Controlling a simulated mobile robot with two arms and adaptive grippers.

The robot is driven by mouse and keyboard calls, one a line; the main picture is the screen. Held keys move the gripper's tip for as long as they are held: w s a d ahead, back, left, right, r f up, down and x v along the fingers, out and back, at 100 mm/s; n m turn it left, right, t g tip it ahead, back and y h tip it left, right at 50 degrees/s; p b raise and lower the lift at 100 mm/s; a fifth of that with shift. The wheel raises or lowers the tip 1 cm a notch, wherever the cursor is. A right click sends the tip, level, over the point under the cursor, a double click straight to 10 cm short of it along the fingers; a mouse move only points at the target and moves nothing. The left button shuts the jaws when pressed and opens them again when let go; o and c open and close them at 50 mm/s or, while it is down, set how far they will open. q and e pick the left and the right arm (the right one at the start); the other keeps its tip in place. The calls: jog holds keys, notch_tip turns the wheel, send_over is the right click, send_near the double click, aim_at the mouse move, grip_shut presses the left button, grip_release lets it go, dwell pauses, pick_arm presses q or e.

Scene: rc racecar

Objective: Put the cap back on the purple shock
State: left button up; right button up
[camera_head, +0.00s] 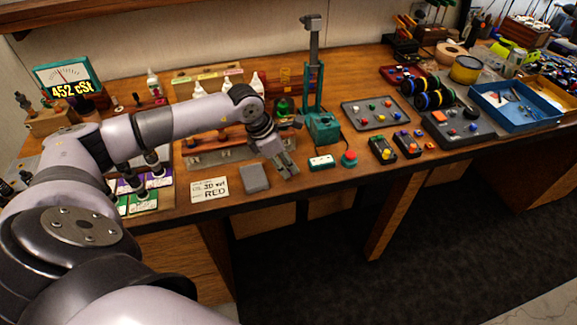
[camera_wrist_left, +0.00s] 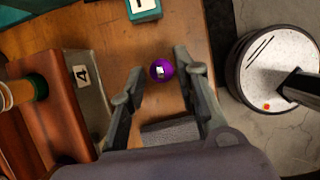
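My left gripper (camera_head: 288,172) is low over the front part of the bench, right of a grey pad (camera_head: 255,178). In the left wrist view its two fingers (camera_wrist_left: 160,68) are apart. A small round purple piece with a pale centre (camera_wrist_left: 161,72), looking like the purple cap, lies between the fingertips. I cannot tell whether the fingers touch it. In the head view the gripper hides this piece. I cannot make out the purple shock itself in either view. My right gripper is not in view.
A wooden rack with a plate marked 4 (camera_wrist_left: 83,75) stands left in the wrist view. A teal press (camera_head: 322,128), a white-topped teal block (camera_head: 321,162) and a red button (camera_head: 349,158) stand to the right. A card (camera_head: 209,188) lies left of the pad.

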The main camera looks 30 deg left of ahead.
pick_arm(q)
jog(key=shift+w+f, duration=0.1)
jog(key=shift+f, duration=0.25)
jog(key=c, duration=0.4)
jog(key=shift+c, duration=0.2)
jog(key=shift+r, duration=0.1)
jog(key=shift+r, duration=0.15)
grip_shut()
notch_tip(320, 180, up, 20)
jog(key=b, duration=0.3)
jog(key=shift+f, duration=0.2)
